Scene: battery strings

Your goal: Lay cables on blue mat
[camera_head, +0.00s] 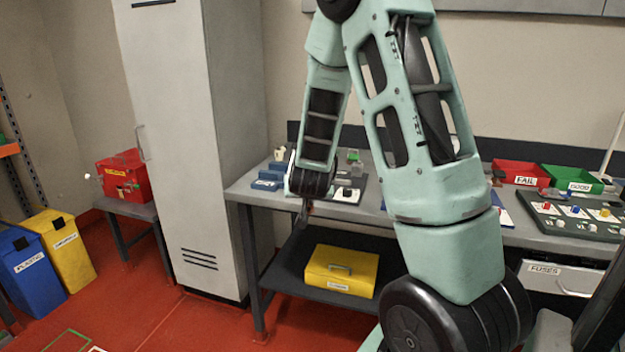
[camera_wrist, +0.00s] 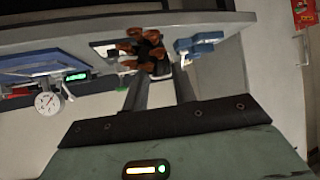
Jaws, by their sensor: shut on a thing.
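My gripper (camera_head: 303,212) hangs at the front edge of the workbench, left of centre in the head view, and is small and partly hidden by my wrist. In the wrist view my gripper (camera_wrist: 152,80) is shut on a dark bundle with orange-brown ends (camera_wrist: 140,46), which looks like cables. I cannot tell how many pieces it holds. A blue flat surface, likely the blue mat (camera_head: 503,206), shows in part on the bench to the right of my arm. My arm hides much of the bench middle.
The grey workbench (camera_head: 245,192) carries blue blocks (camera_head: 268,180) at its left end. A red FAIL bin (camera_head: 520,168), a green GOOD bin (camera_head: 570,174) and a panel with coloured knobs (camera_head: 560,222) stand right. A yellow case (camera_head: 341,270) lies on the lower shelf. A tall cabinet (camera_head: 180,120) stands left.

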